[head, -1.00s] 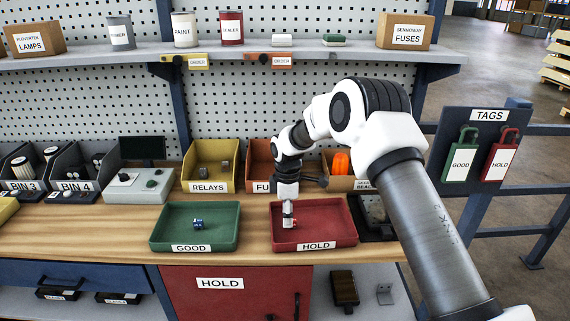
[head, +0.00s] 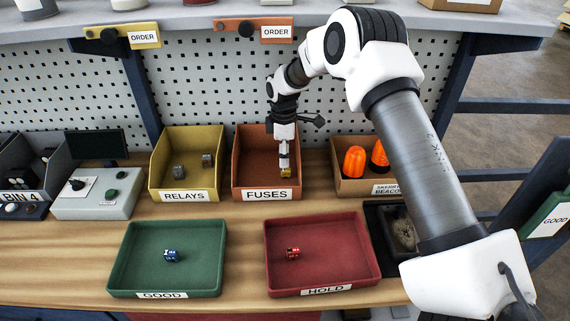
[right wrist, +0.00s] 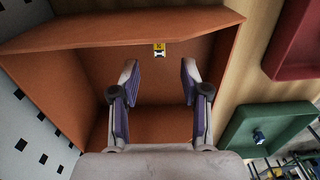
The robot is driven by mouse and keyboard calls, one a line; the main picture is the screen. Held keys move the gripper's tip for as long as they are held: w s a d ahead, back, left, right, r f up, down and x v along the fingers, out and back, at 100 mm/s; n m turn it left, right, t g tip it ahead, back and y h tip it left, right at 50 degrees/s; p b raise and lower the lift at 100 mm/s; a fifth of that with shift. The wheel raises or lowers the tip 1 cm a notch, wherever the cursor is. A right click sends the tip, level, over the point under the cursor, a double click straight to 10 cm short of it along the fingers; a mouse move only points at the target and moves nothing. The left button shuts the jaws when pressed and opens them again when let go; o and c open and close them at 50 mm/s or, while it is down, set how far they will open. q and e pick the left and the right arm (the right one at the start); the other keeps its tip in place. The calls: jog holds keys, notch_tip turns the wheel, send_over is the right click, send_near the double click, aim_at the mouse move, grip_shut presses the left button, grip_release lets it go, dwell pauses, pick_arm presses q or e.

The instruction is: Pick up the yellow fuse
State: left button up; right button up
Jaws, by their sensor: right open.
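The yellow fuse (head: 286,173) is a small block on the floor of the orange FUSES bin (head: 241,165), near its front wall. It also shows in the right wrist view (right wrist: 159,49), beyond the fingertips and roughly centred between them. My right gripper (head: 284,158) points down into this bin, just above the fuse. In the right wrist view its two fingers (right wrist: 158,70) are apart, with nothing between them. My left gripper is in neither view.
A red fuse (head: 292,253) lies in the red HOLD tray (head: 366,248). A blue fuse (head: 171,256) lies in the green GOOD tray (head: 216,255). The yellow RELAYS bin (head: 156,165) and a bin of orange beacons (head: 354,161) flank the FUSES bin.

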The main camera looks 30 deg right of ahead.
aim_at(286, 169)
jog(key=shift+s+a+f, duration=0.1)
jog(key=shift+s+f, duration=0.15)
jog(key=shift+f, duration=0.2)
jog(key=shift+f+p, duration=0.4)
jog(key=shift+p, duration=0.15)
jog(key=f+p, duration=0.1)
jog(key=f, duration=0.1)
jog(key=d+f, duration=0.1)
jog(key=f, duration=0.1)
jog(key=shift+w+f+p, duration=0.2)
jog(key=shift+f+p, duration=0.1)
jog(key=shift+p, duration=0.05)
jog(key=shift+f, duration=0.2)
jog(key=shift+s+a+r, duration=0.1)
jog(key=shift+a+r, duration=0.05)
jog(key=shift+c, duration=1)
grip_shut()
